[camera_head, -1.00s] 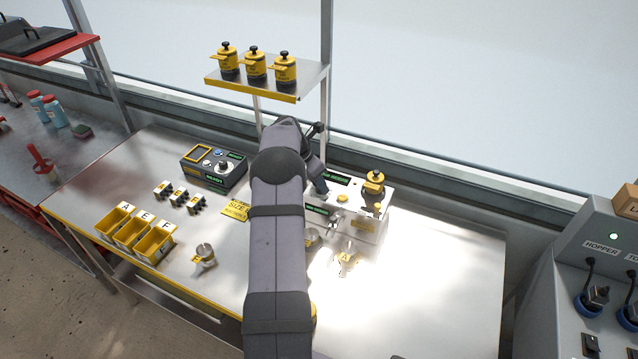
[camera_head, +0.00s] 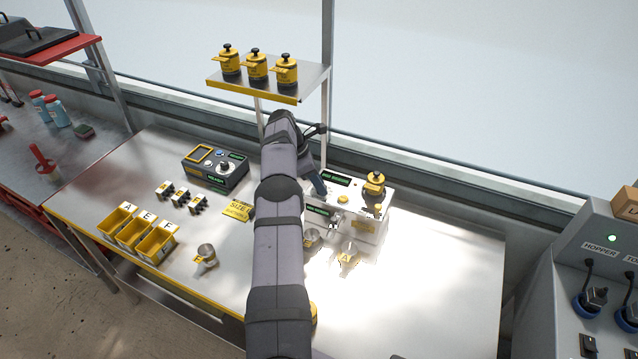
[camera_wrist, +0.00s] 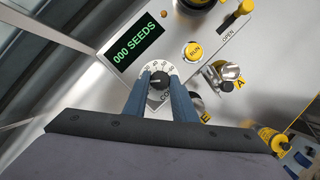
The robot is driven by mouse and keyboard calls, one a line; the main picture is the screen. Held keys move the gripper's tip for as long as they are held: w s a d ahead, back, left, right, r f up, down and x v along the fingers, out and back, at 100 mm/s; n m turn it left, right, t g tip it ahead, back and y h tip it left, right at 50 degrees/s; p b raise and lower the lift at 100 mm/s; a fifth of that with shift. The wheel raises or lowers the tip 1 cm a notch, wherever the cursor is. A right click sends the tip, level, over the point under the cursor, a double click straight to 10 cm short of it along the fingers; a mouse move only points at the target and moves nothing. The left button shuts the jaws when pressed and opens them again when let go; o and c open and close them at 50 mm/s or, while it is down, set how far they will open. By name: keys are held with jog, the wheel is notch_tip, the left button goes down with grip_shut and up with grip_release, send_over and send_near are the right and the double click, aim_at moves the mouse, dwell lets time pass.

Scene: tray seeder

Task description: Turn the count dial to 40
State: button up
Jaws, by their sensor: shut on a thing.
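The count dial (camera_wrist: 159,79) is a dark round knob on a white numbered scale, seen in the wrist view on the seeder's metal panel. The scale numbers are too small and partly covered to read its setting surely. My gripper (camera_wrist: 160,84) has its two blue-grey fingers on either side of the knob, shut on it. The display (camera_wrist: 135,46) above it reads "000 SEEDS". In the head view my arm hides the dial; the seeder (camera_head: 366,228) shows to the right of the arm.
A yellow RUN button (camera_wrist: 194,52) is beside the dial, with metal fittings labelled A and E nearby. A shelf (camera_head: 300,88) holds yellow canisters.

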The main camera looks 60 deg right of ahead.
dwell(0.5)
jog(key=o, duration=1)
jog(key=shift+o, duration=0.2)
jog(key=shift+r, duration=0.15)
jog(key=shift+w+a+r+b, duration=0.2)
jog(key=shift+w+r+b, duration=0.1)
jog(key=shift+r+b, duration=0.25)
jog(key=shift+v, duration=2.9)
jog(key=shift+s, duration=0.1)
